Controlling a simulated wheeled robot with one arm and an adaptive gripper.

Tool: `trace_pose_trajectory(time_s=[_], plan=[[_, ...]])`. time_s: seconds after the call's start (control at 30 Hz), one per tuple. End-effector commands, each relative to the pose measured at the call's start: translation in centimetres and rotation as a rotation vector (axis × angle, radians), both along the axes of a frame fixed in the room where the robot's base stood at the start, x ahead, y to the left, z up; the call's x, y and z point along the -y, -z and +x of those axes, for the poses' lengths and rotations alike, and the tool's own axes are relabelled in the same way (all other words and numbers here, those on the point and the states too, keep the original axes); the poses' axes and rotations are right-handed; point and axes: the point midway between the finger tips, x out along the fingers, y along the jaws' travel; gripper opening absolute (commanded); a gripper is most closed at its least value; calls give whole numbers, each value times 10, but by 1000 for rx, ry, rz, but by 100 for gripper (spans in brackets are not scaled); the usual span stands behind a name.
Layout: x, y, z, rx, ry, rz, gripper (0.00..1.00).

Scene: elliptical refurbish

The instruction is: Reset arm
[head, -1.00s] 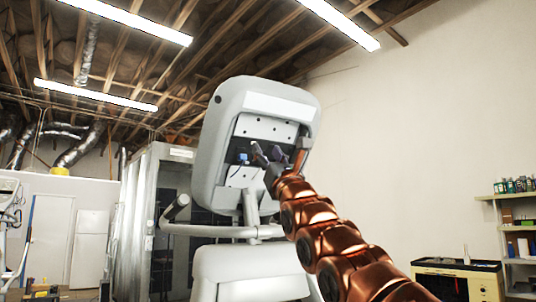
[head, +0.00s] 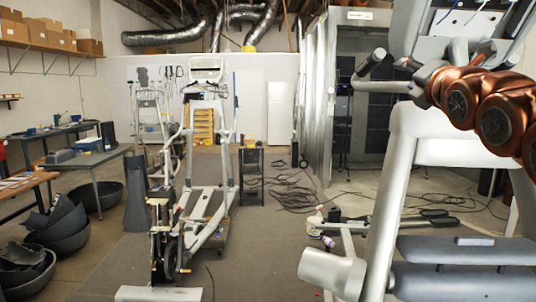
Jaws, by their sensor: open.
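My copper arm reaches in from the right edge of the head view. My gripper (head: 412,72), dark grey, is at the arm's left end, in front of the elliptical machine's (head: 400,150) upper part. It looks open, and I see nothing held in it. The machine's console (head: 455,20) shows its open back with a blue connector and white cables, cut off by the top edge. I cannot tell whether the gripper touches the machine's frame.
Another elliptical frame (head: 205,190) stands at centre left. A small dark cart (head: 251,177) stands beside it. Loose black cables (head: 290,190) lie on the floor. Workbenches (head: 95,160) and dark curved shells (head: 58,225) line the left side. Floor between the machines is partly clear.

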Motion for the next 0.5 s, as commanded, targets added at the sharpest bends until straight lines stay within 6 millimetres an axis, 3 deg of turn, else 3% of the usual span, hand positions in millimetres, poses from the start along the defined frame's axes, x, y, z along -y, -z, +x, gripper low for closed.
trace_pose_trajectory(time_s=[0.03, 0.27, 0.5], plan=[[-14, 27, 1, -77, -26, 84, 48], [-61, 155, -13, -434, -27, 520, 48], [-90, 288, -68, -764, 179, 954, 48]])
